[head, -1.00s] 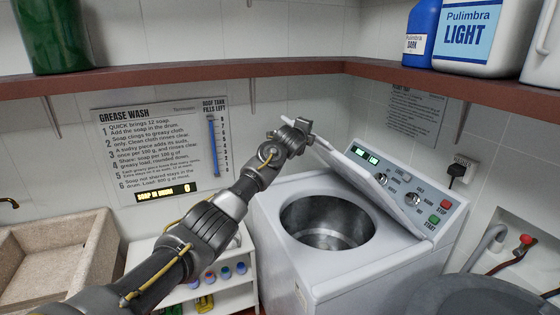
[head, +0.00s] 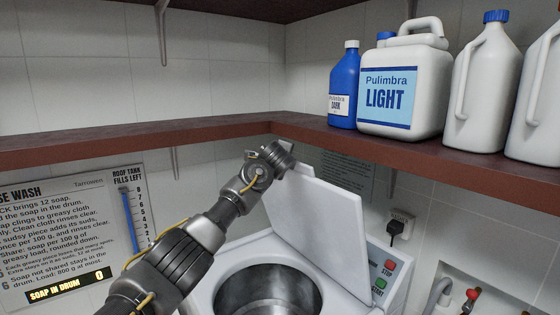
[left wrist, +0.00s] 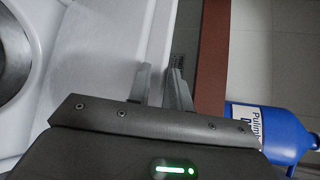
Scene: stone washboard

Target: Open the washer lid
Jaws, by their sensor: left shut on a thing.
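The white washer lid (head: 318,215) stands raised at a steep angle in the head view, hinged at the back of the washer (head: 222,262). The open drum (head: 265,290) shows below it. My left gripper (head: 287,158) is at the lid's upper left corner, shut on the lid's edge. In the left wrist view my left gripper's fingers (left wrist: 162,88) straddle the edge of the lid (left wrist: 105,60). The lid hides part of the control panel (head: 385,275). My right gripper is not in view.
A reddish-brown shelf (head: 410,158) runs along the wall just above my left gripper and the lid. A blue bottle (head: 343,88) and a white Pulimbra jug (head: 405,90) stand on it. A plug (head: 397,230) is on the right wall.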

